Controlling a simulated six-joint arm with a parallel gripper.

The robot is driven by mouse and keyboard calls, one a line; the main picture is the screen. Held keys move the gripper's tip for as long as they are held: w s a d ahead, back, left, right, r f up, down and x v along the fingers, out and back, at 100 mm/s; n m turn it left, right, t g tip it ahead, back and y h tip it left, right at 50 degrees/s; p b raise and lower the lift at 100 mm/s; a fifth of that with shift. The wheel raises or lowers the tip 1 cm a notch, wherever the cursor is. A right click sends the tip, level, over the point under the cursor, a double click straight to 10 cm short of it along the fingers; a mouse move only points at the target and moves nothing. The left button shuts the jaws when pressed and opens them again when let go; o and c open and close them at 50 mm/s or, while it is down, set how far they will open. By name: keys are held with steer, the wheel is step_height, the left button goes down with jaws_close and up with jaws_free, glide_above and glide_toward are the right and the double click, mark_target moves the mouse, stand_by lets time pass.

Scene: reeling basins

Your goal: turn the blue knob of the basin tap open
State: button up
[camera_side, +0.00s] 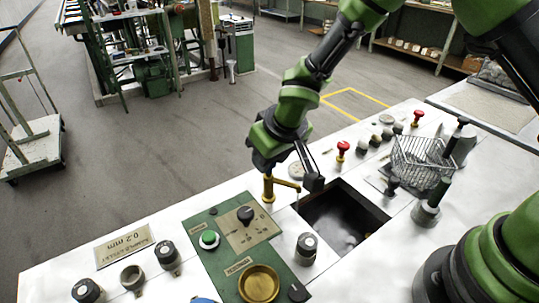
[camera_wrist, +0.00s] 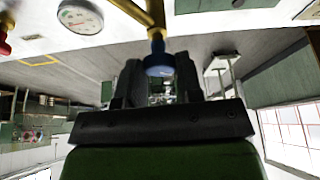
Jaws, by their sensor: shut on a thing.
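The brass tap (camera_side: 268,190) stands upright beside the dark square basin (camera_side: 345,215), its spout reaching toward the basin. It also shows in the wrist view (camera_wrist: 156,38). The blue knob (camera_wrist: 159,70) sits at the end of the tap's stem, between the two dark fingers of my gripper (camera_wrist: 159,82). My gripper is shut on the knob. In the side view my gripper (camera_side: 268,164) is directly above the tap and hides the knob. I cannot tell how far the knob is turned.
A round gauge (camera_wrist: 80,16) lies close to the tap. A green panel (camera_side: 225,240) with a brass bowl (camera_side: 259,283) is in front. Red knobs (camera_side: 342,150), a wire basket (camera_side: 420,158) and a dark-handled post (camera_side: 430,205) stand around the basin.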

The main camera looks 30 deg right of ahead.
steer(key=shift+n, duration=0.6)
steer(key=shift+n+y, duration=0.4)
steer(key=shift+n, duration=0.1)
steer(key=o, duration=0.9)
steer(key=v, duration=1)
steer(key=shift+w, duration=0.1)
